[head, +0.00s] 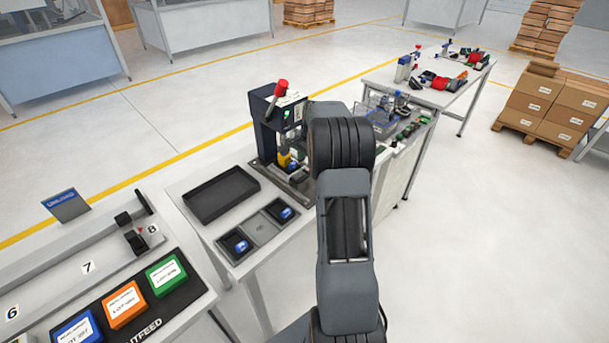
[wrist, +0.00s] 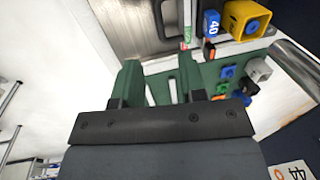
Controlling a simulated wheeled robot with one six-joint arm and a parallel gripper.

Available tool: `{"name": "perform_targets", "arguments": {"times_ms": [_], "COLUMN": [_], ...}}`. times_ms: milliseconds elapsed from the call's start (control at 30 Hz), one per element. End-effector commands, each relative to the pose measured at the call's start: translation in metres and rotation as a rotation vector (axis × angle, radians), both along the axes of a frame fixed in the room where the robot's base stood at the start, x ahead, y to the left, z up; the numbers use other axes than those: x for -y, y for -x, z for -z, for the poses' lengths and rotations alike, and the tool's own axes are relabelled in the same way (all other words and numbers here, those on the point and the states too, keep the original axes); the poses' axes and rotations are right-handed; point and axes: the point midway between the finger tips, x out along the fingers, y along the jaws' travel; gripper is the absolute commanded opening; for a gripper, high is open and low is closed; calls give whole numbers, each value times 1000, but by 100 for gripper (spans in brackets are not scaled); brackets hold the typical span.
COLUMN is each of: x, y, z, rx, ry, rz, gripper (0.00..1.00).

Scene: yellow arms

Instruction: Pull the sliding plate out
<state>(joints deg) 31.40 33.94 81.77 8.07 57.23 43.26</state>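In the wrist view my gripper (wrist: 158,72) shows two green fingers apart, with no object visible gripped between them. A grey metal plate (wrist: 125,25) with a dark bar-shaped handle (wrist: 161,22) lies beyond the fingertips, at the top of the view. I take it for the sliding plate, but cannot be sure. The fingertips appear short of the handle, though depth is hard to judge. In the head view the dark press machine (head: 267,128) with a red knob stands at the bench's back, and my arm hides the gripper and much of the machine's right side.
A yellow block (wrist: 240,18) and a blue block (wrist: 211,24) stand near the plate. A black tray (head: 221,194) and a two-pocket holder (head: 262,228) sit left of my arm.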

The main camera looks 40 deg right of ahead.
Motion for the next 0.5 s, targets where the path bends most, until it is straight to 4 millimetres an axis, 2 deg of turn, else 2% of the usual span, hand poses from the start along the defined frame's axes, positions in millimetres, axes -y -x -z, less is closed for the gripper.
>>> {"name": "perform_targets", "arguments": {"times_ms": [200,500], "x": [-2,-4], "y": [-7,-13], "z": [42,78], "rx": [-3,-2], "ry": [-1,0], "rz": [-2,-3], "gripper": [38,38]}}
